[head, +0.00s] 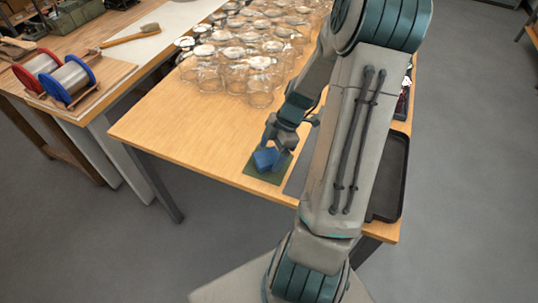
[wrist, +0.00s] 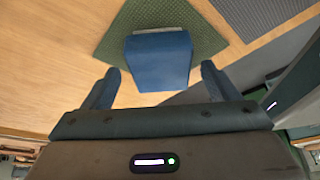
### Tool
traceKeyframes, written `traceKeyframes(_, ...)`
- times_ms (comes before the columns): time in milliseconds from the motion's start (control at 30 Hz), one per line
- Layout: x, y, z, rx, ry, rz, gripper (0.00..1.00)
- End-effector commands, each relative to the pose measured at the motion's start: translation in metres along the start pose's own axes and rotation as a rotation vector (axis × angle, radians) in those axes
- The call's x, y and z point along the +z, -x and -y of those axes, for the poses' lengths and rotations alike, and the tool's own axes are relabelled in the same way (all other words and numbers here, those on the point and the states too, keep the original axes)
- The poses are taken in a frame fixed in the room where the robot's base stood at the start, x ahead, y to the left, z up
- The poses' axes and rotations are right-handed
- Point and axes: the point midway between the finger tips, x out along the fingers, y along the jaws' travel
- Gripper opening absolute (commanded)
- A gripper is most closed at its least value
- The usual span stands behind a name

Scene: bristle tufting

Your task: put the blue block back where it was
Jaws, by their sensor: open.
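The blue block (head: 265,159) sits on a small dark green mat (head: 254,174) near the front edge of the wooden table. In the wrist view the block (wrist: 158,62) lies between and a little beyond the two fingertips, with the green mat (wrist: 115,45) under its far part. My gripper (head: 280,143) is close above the block in the head view. In the wrist view my gripper (wrist: 160,78) is open, with gaps between each finger and the block.
Several glass jars (head: 235,75) crowd the back of the table (head: 160,125). A black tray (head: 393,170) lies at the right, partly behind my arm. A grey mat (head: 298,177) lies right of the green one. A side bench (head: 105,75) holds wire spools (head: 70,80). The table's left part is clear.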

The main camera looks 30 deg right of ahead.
Motion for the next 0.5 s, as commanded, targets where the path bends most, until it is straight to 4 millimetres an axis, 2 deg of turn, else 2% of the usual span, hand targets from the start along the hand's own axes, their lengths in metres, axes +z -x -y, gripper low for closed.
traceKeyframes(100,0.001,0.028,-0.001,0.006,-0.001,0.005,0.81)
traceKeyframes(300,0.000,0.070,-0.001,0.005,0.000,0.004,0.81)
traceKeyframes(500,0.000,0.095,0.000,0.002,0.000,0.002,0.81)
